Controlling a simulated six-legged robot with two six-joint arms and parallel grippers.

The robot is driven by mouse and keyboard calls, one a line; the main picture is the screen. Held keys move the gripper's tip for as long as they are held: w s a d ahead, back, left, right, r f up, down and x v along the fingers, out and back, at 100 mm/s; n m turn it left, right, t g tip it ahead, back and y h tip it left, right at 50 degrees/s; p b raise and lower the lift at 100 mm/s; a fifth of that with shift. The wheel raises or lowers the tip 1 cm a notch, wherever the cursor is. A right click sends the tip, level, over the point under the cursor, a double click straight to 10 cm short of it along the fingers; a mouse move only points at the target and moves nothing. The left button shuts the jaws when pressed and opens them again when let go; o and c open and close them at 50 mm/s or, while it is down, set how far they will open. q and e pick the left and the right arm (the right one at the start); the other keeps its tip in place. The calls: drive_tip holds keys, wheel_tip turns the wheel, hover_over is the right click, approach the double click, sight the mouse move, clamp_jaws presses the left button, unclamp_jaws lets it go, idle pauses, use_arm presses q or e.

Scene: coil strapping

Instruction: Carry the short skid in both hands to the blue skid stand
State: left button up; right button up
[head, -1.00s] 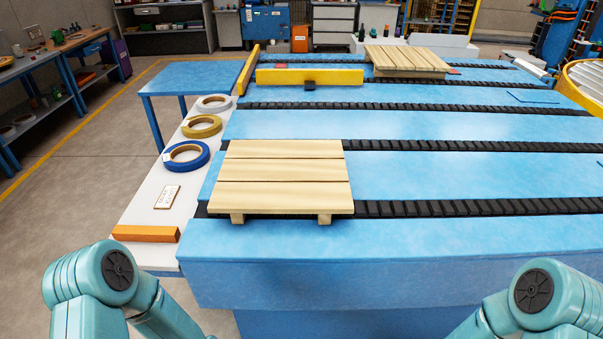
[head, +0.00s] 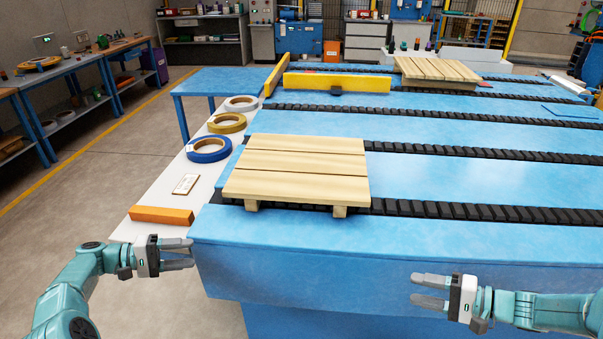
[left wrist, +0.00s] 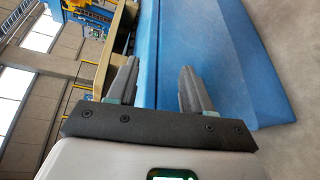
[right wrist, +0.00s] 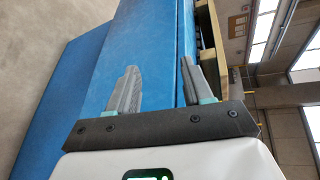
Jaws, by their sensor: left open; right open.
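The near wooden skid (head: 298,170), with three pale boards on runners, lies flat on the blue conveyor bench at its near left corner. Its edge shows in the left wrist view (left wrist: 115,45) and in the right wrist view (right wrist: 212,35). A small blue table (head: 222,80), which looks like the blue skid stand, stands beyond the white side table. My left gripper (head: 193,254) is open and empty, left of the bench's front face and below the skid. My right gripper (head: 413,290) is open and empty in front of the bench, right of the skid. Neither touches it.
A white side table (head: 155,205) along the bench's left side holds an orange bar (head: 161,215), a tag and several tape rolls. Yellow rails (head: 337,83) and another wooden skid (head: 437,70) are at the back. Floor at left is clear.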

use_arm(q)
drive_tip(key=s+a+r+m+g+h+b, duration=0.1)
drive_tip(key=a+r+m+h, duration=0.1)
drive_tip(key=r, duration=0.4)
drive_tip(key=shift+a+r+m, duration=0.2)
drive_tip(key=shift+a+m, duration=0.7)
drive_tip(key=shift+a, duration=0.15)
use_arm(e)
drive_tip(key=w+d+r+n+t+y, duration=0.1)
drive_tip(key=w+d+r+t, duration=0.2)
drive_tip(key=d+r, duration=0.2)
drive_tip(key=shift+d+r+y, duration=0.15)
drive_tip(key=shift+r+y, duration=0.15)
drive_tip(key=shift+r, duration=0.6)
